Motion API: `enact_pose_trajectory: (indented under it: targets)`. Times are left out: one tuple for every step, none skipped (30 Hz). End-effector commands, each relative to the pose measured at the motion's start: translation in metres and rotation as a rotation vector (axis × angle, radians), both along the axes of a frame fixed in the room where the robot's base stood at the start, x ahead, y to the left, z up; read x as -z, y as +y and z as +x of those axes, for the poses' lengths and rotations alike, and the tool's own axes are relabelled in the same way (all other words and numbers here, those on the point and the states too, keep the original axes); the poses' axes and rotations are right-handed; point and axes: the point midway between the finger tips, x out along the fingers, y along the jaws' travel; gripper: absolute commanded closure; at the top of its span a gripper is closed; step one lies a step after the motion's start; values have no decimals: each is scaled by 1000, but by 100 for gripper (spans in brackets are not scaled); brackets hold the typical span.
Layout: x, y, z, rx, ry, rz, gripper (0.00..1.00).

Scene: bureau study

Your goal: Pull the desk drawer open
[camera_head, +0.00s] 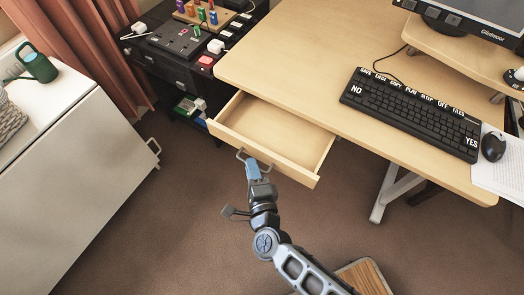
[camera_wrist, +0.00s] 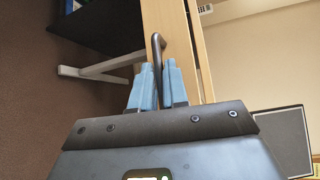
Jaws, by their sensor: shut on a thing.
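The desk drawer (camera_head: 268,130) is a pale wooden box that stands partly pulled out from under the desk top (camera_head: 290,65). Its inside looks empty. Its dark bar handle (camera_head: 243,155) is on the front panel. My gripper (camera_head: 251,168) is at the handle, with its blue fingers shut on it. In the wrist view the two blue fingertips (camera_wrist: 158,75) close around the dark handle (camera_wrist: 158,50), in front of the wooden drawer front (camera_wrist: 181,30).
A keyboard (camera_head: 410,112), a mouse (camera_head: 493,147) and a monitor (camera_head: 480,15) are on the desk. A dark shelf unit (camera_head: 165,62) with gadgets stands to the left. A white cabinet (camera_head: 75,180) is at far left. The brown carpet (camera_head: 170,240) before the drawer is mostly clear.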

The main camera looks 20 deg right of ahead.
Motion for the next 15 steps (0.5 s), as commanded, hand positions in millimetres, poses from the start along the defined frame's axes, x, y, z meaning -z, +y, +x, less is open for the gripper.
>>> enact_pose_trajectory:
  targets:
    - [0, 4, -3, 1, 1, 0, 100]
    - [1, 6, -5, 1, 1, 0, 100]
    - [1, 8, -6, 1, 2, 0, 100]
    - [1, 9, -7, 1, 2, 1, 100]
    - [1, 10, -8, 1, 2, 1, 100]
    - [1, 11, -9, 1, 1, 1, 100]
    - [1, 11, -9, 1, 1, 1, 100]
    - [1, 12, -9, 2, 1, 1, 100]
    - [1, 12, -9, 2, 1, 0, 100]
    - [1, 12, -9, 2, 1, 0, 100]
    - [1, 12, -9, 2, 1, 0, 100]
    - [1, 12, -9, 2, 1, 0, 100]
    - [1, 11, -9, 2, 1, 0, 100]
    - [1, 12, -9, 1, 1, 0, 100]
    - [1, 11, -9, 1, 1, 0, 100]
